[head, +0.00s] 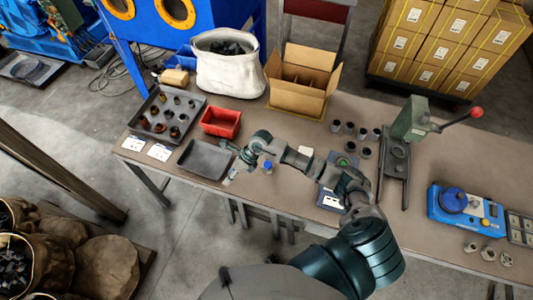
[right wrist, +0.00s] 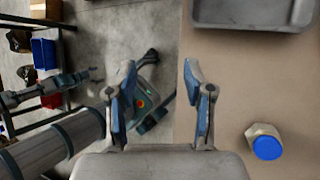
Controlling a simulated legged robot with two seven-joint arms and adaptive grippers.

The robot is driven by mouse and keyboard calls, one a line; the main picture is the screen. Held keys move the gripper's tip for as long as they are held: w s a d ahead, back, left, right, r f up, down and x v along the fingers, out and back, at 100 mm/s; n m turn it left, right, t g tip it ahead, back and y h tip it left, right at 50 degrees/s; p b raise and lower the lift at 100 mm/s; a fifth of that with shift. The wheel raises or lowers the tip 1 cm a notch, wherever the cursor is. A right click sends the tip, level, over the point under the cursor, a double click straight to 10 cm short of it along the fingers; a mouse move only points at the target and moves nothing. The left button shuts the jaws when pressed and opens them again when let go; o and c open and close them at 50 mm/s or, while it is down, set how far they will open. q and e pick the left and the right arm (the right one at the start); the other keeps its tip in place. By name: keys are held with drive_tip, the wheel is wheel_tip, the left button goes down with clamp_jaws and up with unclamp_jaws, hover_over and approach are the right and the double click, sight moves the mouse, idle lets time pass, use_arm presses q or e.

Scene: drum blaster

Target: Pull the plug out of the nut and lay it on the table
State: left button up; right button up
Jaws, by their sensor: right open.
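The nut with its blue plug (head: 267,165) stands on the table near the front edge, right of the dark flat tray. It also shows in the right wrist view, as a pale metal nut with a round blue cap (right wrist: 267,147) on top. My right gripper (right wrist: 160,75) is open, with nothing between its fingers. In the head view my right gripper (head: 232,172) is at the table's front edge, left of the plug and apart from it. I do not see my left gripper in the head view.
A dark flat tray (head: 206,160) lies left of the nut. Behind are a red bin (head: 221,122), a parts tray (head: 165,128), a white sack (head: 232,77) and an open carton (head: 298,95). A lever press (head: 410,125) stands right. Bare table (right wrist: 240,95) surrounds the nut.

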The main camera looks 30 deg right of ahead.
sight(268, 164)
drive_tip(key=d+h, duration=0.2)
drive_tip(key=d, duration=0.3)
drive_tip(key=w+d+g+h, duration=0.1)
drive_tip(key=d+h, duration=0.1)
drive_tip(key=d, duration=0.3)
drive_tip(key=d+h, duration=0.3)
drive_tip(key=d, duration=0.3)
drive_tip(key=shift+w+d, duration=0.1)
drive_tip(key=shift+w, duration=0.05)
drive_tip(key=shift+d+h, duration=0.3)
wheel_tip(268, 164, down, 5)
drive_tip(key=b, duration=0.3)
drive_tip(key=shift+b, duration=0.4)
drive_tip(key=shift+f, duration=0.45)
use_arm(q)
drive_tip(key=w+d+f+b, duration=0.1)
drive_tip(key=w+f, duration=0.2)
drive_tip(key=w, duration=0.2)
drive_tip(key=shift+w+d+b, duration=0.15)
drive_tip(key=shift+w+b, duration=0.05)
drive_tip(key=shift+b, duration=0.2)
use_arm(e)
drive_tip(key=shift+w+f, duration=0.1)
drive_tip(key=shift+f, duration=0.85)
drive_tip(key=shift+d, duration=0.1)
